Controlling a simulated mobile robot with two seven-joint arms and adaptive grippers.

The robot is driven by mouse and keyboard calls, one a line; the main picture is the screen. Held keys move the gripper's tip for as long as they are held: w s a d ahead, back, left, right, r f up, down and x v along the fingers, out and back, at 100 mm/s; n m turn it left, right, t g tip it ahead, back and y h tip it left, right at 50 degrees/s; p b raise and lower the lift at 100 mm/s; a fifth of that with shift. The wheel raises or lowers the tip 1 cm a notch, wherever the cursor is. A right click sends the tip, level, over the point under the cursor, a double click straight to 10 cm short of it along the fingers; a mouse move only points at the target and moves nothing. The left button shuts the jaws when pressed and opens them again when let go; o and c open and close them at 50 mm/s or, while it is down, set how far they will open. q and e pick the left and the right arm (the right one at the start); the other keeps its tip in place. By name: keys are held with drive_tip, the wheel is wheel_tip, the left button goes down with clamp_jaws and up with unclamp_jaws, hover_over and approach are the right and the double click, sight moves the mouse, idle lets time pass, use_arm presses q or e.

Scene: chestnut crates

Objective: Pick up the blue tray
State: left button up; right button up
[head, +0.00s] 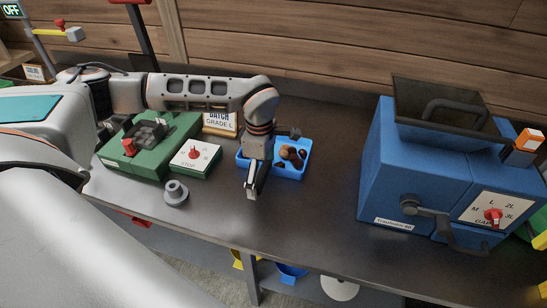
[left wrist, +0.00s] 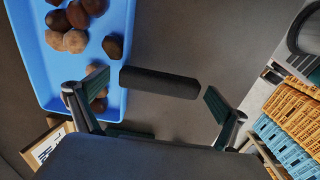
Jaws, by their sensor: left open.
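The blue tray (head: 293,170) lies on the dark bench and holds several brown chestnuts (head: 292,153). In the left wrist view the tray (left wrist: 42,70) fills the upper left, with chestnuts (left wrist: 75,25) inside. My left gripper (head: 252,187) hangs over the tray's left and front part and hides some of it. In the left wrist view the gripper (left wrist: 150,95) is open. One finger overlaps the tray's edge and the other is outside it. A dark bar (left wrist: 160,82) shows between the fingers; I cannot tell what it belongs to. My right gripper is not in view.
A green device (head: 165,150) with a red knob and a stop box (head: 195,157) stand left of the tray. A grey round part (head: 175,193) lies in front of them. A big blue machine (head: 400,170) stands at the right. The bench between tray and machine is clear.

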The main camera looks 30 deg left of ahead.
use_arm(q)
drive_tip(key=shift+f, duration=0.25)
drive_tip(key=c, duration=1.6)
drive_tip(key=shift+w, duration=0.1)
drive_tip(key=shift+c, duration=0.2)
drive_tip(key=shift+r, duration=0.2)
wheel_tip(320, 180, up, 20)
drive_tip(key=shift+f, duration=0.1)
drive_tip(key=o, duration=0.9)
drive_tip(key=c, duration=1.3)
drive_tip(key=shift+c, duration=0.2)
